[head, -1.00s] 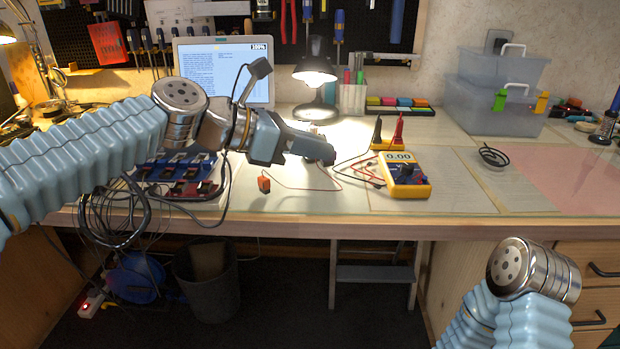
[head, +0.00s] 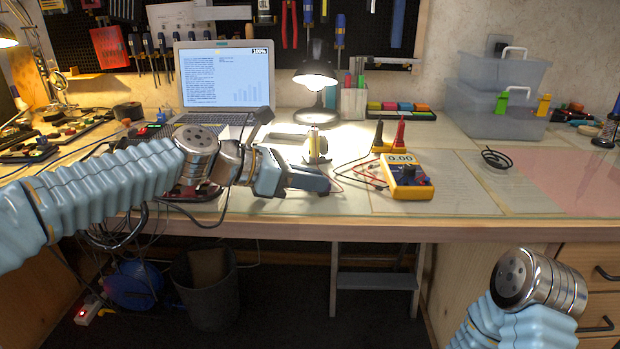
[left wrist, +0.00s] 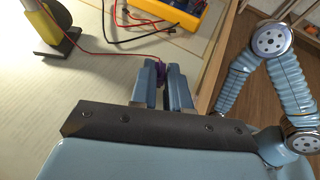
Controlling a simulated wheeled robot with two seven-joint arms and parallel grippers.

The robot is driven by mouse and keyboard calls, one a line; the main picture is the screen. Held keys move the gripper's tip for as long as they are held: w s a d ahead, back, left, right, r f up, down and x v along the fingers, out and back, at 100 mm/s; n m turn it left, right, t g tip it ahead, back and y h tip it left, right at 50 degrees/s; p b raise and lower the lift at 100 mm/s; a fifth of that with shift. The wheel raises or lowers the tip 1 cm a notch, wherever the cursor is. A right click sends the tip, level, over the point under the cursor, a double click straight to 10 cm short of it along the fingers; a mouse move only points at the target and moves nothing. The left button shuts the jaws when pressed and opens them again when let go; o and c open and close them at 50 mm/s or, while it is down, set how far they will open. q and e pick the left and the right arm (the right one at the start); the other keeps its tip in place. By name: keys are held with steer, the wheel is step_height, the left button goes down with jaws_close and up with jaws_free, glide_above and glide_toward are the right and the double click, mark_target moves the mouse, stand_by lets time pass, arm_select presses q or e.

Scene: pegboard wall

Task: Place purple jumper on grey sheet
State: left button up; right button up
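The purple jumper (left wrist: 160,72) shows as a small purple patch between the fingertips of my left gripper (left wrist: 161,80) in the left wrist view. The fingers lie close on both sides of it and look shut on it. In the head view my left gripper (head: 322,183) is low over the bench, left of the multimeter, and the jumper cannot be made out. Pale greyish sheets lie on the bench right of it, one (head: 440,200) by the multimeter and one (head: 522,178) farther right; I cannot tell which is the grey sheet. My right gripper is out of view; only its arm shows.
A yellow multimeter (head: 408,178) with leads stands just right of my left gripper. A small yellow upright thing (head: 315,143) stands behind it. A lamp (head: 316,78), a laptop (head: 226,75) and plastic boxes (head: 490,105) are at the back. A pink sheet (head: 590,185) lies far right.

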arm_select(q)
steer(key=o, duration=0.5)
steer(key=shift+c, duration=0.2)
steer(key=shift+r, duration=0.25)
steer(key=v, duration=1.2)
steer(key=shift+w, duration=0.1)
